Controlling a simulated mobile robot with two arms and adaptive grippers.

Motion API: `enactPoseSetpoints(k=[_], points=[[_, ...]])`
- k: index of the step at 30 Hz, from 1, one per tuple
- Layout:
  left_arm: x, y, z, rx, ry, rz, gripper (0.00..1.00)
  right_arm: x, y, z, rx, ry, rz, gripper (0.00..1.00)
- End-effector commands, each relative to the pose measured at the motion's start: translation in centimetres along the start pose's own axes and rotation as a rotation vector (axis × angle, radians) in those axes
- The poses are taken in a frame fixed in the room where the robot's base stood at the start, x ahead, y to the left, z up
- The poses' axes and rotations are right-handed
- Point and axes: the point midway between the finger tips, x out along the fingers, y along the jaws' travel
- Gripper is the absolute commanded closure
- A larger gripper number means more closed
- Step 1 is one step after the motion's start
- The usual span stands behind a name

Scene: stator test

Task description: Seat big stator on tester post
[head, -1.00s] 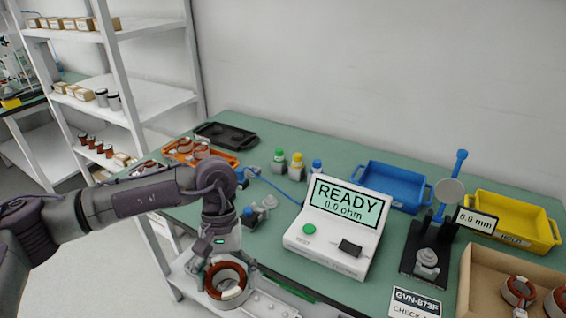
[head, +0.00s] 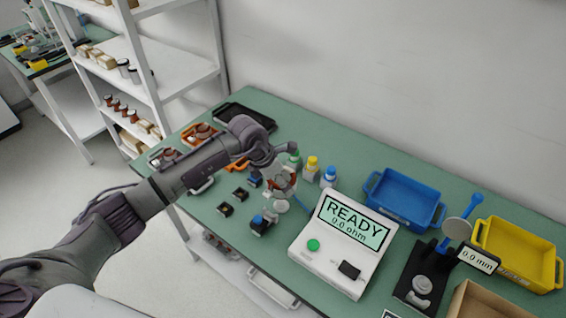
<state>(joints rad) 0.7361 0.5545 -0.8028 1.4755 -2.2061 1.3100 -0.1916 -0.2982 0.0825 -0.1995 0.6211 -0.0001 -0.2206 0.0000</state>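My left gripper (head: 280,172) is shut on the big stator (head: 287,183), a copper-and-white ring partly hidden by the fingers. It holds the stator above the left part of the bench, just behind a small grey round post (head: 280,206). Whether the stator touches anything below cannot be told. A small block with a blue top (head: 260,223) stands beside that post. The white tester (head: 330,245) reads READY, 0.0 ohm. Another grey stepped post (head: 422,285) stands on the black gauge stand at right, which reads 0.0 mm. My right gripper is not in view.
Green, yellow and blue capped bottles (head: 311,169) stand close right of the gripper. An orange tray (head: 200,136) and a black tray (head: 243,116) lie at the left. Blue (head: 404,198) and yellow (head: 515,252) bins and a cardboard box (head: 485,303) are at right.

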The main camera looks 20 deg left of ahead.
Motion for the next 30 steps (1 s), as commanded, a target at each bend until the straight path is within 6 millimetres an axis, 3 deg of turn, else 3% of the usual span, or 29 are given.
enactPoseSetpoints(k=[8,21,30], points=[[0.5,0.3,-0.1,-0.043,-0.006,0.018,0.82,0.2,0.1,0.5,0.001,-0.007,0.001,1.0],[3.5,0.3,-1.3,-0.041,-0.007,0.018,0.82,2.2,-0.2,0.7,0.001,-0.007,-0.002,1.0],[4.3,0.3,-1.6,-0.039,-0.006,0.017,0.82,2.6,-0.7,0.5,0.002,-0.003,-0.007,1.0]])
